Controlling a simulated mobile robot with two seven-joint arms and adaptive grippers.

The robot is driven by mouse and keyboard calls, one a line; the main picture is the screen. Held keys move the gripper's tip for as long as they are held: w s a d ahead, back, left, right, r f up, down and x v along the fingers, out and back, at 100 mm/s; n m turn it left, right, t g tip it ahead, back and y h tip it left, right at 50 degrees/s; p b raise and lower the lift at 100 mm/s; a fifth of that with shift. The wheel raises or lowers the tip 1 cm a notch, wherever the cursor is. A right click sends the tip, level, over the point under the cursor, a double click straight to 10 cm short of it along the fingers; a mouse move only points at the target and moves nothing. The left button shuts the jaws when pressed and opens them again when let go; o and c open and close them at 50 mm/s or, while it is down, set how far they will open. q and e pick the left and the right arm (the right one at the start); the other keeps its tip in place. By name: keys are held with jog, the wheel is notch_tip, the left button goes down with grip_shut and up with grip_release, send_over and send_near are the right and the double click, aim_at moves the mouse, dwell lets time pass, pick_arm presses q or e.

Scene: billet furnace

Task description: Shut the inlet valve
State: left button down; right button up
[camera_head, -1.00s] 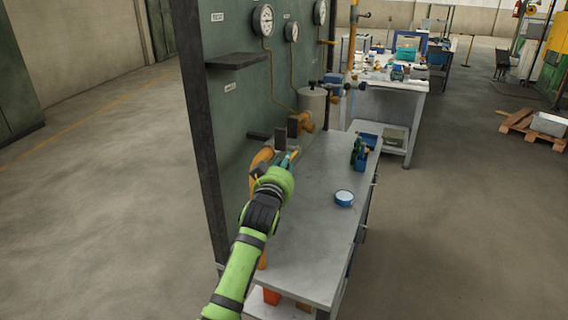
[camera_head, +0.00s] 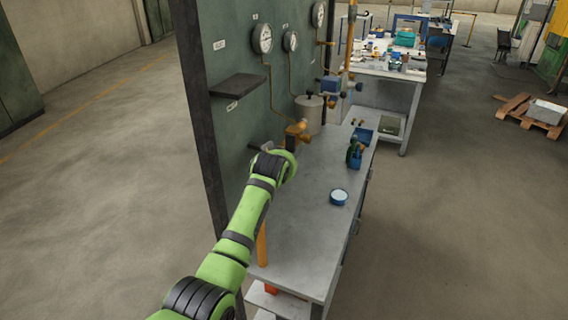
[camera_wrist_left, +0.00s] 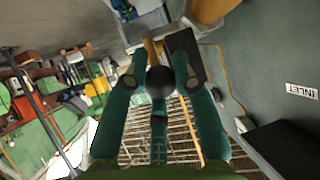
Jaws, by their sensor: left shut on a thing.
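In the left wrist view my left gripper (camera_wrist_left: 159,72) has its teal fingers closed around a dark round knob (camera_wrist_left: 160,82), which I take to be the end of the inlet valve's handle. A white INLET label (camera_wrist_left: 301,91) is on the green panel at the right of that view. In the head view my left wrist (camera_head: 272,166) is at the panel, above the bench's left side, and hides the gripper and the knob. Brass pipework (camera_head: 298,130) shows just beyond the wrist. My right gripper is in neither view.
The grey bench (camera_head: 310,225) holds a round blue-rimmed dish (camera_head: 339,196) and a blue and green item (camera_head: 354,155). A dark shelf (camera_head: 238,85) juts from the green panel (camera_head: 228,50) near my arm. A grey tank (camera_head: 309,114) stands behind. The floor at left is open.

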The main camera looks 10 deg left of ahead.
pick_arm(q)
jog(key=shift+w+r, duration=0.15)
jog(key=shift+r, duration=0.15)
jog(key=c, duration=1)
grip_release()
jog(key=shift+g, duration=0.3)
jog(key=shift+f, duration=0.1)
jog(key=shift+v, duration=6.05)
jog(key=shift+d, duration=0.1)
